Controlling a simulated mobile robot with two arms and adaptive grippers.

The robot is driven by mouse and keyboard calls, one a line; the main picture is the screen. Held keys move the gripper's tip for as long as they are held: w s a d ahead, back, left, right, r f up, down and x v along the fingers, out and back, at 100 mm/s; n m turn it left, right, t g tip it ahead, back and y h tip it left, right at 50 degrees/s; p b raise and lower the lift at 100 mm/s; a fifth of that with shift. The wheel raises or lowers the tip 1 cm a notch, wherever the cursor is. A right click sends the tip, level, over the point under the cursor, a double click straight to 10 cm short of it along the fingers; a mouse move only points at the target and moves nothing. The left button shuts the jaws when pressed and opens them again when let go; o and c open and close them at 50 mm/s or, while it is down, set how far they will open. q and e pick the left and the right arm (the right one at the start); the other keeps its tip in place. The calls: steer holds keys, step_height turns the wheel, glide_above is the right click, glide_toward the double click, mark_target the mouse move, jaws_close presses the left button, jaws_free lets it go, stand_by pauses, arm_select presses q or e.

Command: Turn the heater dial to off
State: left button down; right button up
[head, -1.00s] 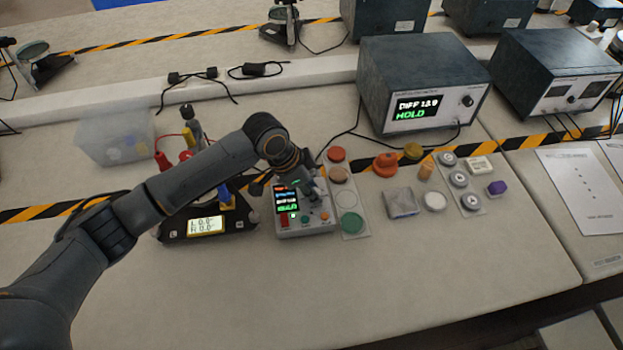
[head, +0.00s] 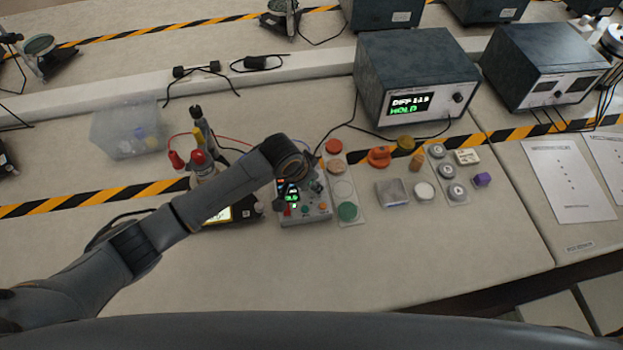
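A small grey control box (head: 292,219) stands on the near bench with a lit screen showing coloured text and several small coloured buttons along its front. My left arm reaches in from the left, and its gripper (head: 300,184) is over the upper part of this box. The wrist and fingers cover that part, so I cannot make out the heater dial clearly, nor whether the fingers touch it or are open or shut. My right gripper is not in view.
A lit black meter (head: 247,210) sits just left of the box, partly under my forearm. Trays of coloured discs (head: 348,211) stand close on the right. A large instrument reading HOLD (head: 415,75) is behind. The bench front is clear.

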arm_select(q)
steer(key=c, duration=1.1)
jaws_free()
steer(key=v, duration=1.2)
